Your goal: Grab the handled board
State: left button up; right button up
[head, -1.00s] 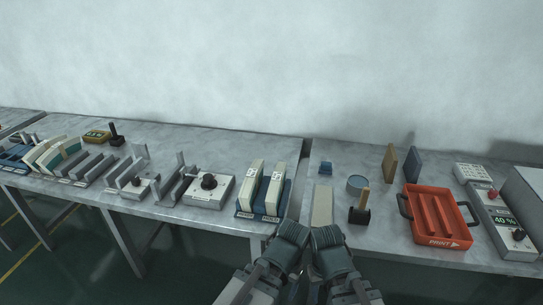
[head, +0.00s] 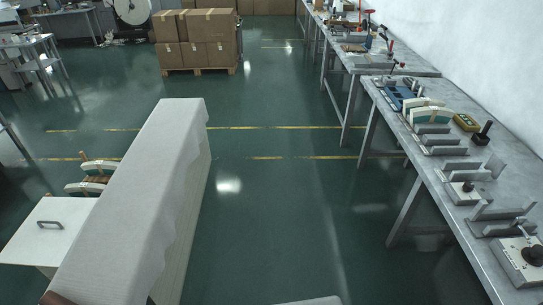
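A flat white board (head: 42,236) with a dark bar handle (head: 50,225) on its top lies at the lower left in the head view. It looks like the handled board. Its right side meets a long white block-like form (head: 140,190), and I cannot tell whether they touch. What bears the board is mostly hidden. Neither of my grippers is in view.
Two curved cream-and-brown pieces (head: 95,172) sit just behind the board. Metal workbenches (head: 440,195) with fixtures run along the right wall. Cardboard boxes (head: 210,40) stand on a pallet at the back. The green floor (head: 270,220) between is clear.

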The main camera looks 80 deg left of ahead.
aim_at(45, 238)
jog(key=u, duration=7.85)
jog(key=i+z, duration=0.3)
jog(key=i+j+z, duration=0.1)
jog(key=i+z, duration=0.25)
jog(key=i+l+z, duration=0.25)
jog(key=i+z, duration=0.75)
jog(key=i+j+z, duration=0.2)
jog(key=i+z, duration=0.3)
jog(key=i, duration=0.05)
